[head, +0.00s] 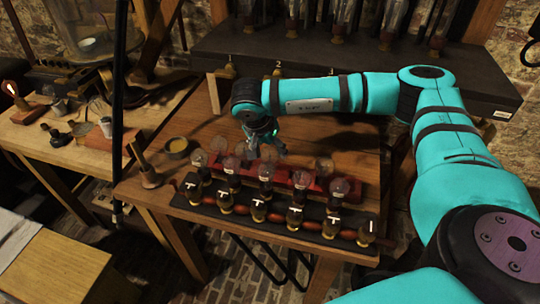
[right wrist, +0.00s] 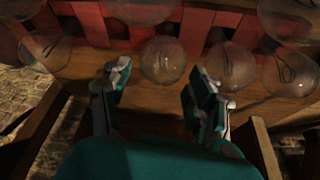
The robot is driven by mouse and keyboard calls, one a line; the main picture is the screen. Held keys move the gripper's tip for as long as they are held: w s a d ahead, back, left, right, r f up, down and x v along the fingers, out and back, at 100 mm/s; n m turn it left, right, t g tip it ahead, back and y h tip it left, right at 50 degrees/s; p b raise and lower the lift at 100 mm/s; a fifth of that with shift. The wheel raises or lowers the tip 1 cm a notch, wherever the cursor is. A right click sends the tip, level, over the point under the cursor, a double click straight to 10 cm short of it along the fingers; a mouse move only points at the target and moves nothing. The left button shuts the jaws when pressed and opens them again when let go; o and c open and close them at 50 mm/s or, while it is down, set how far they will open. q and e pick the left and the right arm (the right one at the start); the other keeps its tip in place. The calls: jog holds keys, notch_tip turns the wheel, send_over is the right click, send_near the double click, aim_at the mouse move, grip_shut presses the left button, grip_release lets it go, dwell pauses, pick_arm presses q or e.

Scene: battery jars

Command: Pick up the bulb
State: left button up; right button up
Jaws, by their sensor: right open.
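Several clear glass bulbs stand on the wooden table, among them one at the left (head: 200,158), one in the middle (head: 266,170) and one at the right (head: 340,187). They stand along a red rack (head: 312,196) and a black strip with brass sockets (head: 290,228). My right gripper (head: 264,142) hangs open above the table, behind the bulb rows. In the right wrist view its fingers (right wrist: 157,92) are apart and empty. One bulb (right wrist: 163,60) shows beyond the gap between the fingertips, apart from them. Which bulb the task means cannot be told. My left gripper is not in view.
A dark shelf (head: 410,80) with several glass tubes stands behind the table. A small round dish (head: 177,147) and a wooden-handled tool (head: 146,170) are at the table's left. A cluttered bench (head: 40,140) stands further left. Bare tabletop (head: 200,120) lies behind the bulbs.

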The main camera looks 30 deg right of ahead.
jog(key=shift+f, duration=0.2)
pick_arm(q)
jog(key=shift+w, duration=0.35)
pick_arm(e)
jog(key=c, duration=0.7)
jog(key=shift+r, duration=0.1)
